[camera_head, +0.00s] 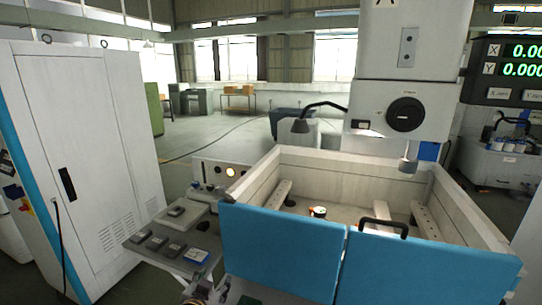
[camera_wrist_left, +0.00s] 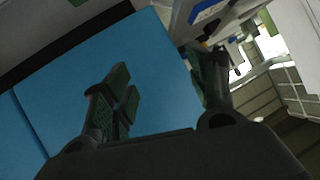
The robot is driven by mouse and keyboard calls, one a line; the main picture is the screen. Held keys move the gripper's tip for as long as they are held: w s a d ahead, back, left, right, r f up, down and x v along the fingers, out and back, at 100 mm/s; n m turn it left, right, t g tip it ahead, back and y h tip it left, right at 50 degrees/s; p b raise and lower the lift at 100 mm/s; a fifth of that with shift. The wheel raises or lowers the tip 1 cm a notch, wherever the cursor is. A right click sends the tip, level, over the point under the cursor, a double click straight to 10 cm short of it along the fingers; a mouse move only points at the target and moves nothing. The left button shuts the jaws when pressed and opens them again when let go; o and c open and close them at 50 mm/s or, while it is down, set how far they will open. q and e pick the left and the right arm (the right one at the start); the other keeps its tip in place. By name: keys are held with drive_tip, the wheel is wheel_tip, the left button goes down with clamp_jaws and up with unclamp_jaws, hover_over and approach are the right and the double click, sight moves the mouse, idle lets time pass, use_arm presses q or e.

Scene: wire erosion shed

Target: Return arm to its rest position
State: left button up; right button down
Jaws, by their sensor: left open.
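My left gripper (camera_head: 222,293) shows only in part at the bottom edge of the head view, in front of the tank's blue front panel (camera_head: 280,252). In the left wrist view its two dark fingers with green pads (camera_wrist_left: 166,88) stand wide apart, with nothing between them. The blue panel (camera_wrist_left: 155,70) fills much of that view behind the fingers. Most of my left arm is hidden below the frame. My right gripper is in neither view.
A side table (camera_head: 149,255) with several small dark blocks stands left of the tank. The machine head (camera_head: 405,110) hangs over the open tank. A white cabinet (camera_head: 95,140) stands at the left, and a black handle (camera_head: 384,222) tops the blue panels. Open floor lies behind.

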use_arm(q)
drive_tip(key=s+a+f+n+g, duration=0.1)
drive_tip(key=s+a+f+g, duration=0.2)
drive_tip(key=s, duration=0.4)
drive_tip(key=s+a+f+g, duration=0.1)
drive_tip(key=s+f+g, duration=0.2)
drive_tip(key=s+f, duration=0.4)
drive_tip(key=s+a+f+n+g, duration=0.1)
drive_tip(key=s+a+f+g, duration=0.15)
drive_tip(key=s, duration=0.55)
wheel_tip(320, 180, down, 33)
drive_tip(key=s+g, duration=0.2)
drive_tip(key=s+a+f+g, duration=0.1)
drive_tip(key=s+a+f, duration=0.2)
drive_tip(key=s+f, duration=1.7)
drive_tip(key=shift+s+m, duration=0.3)
drive_tip(key=shift+s, duration=0.95)
drive_tip(key=shift+s+a, duration=0.15)
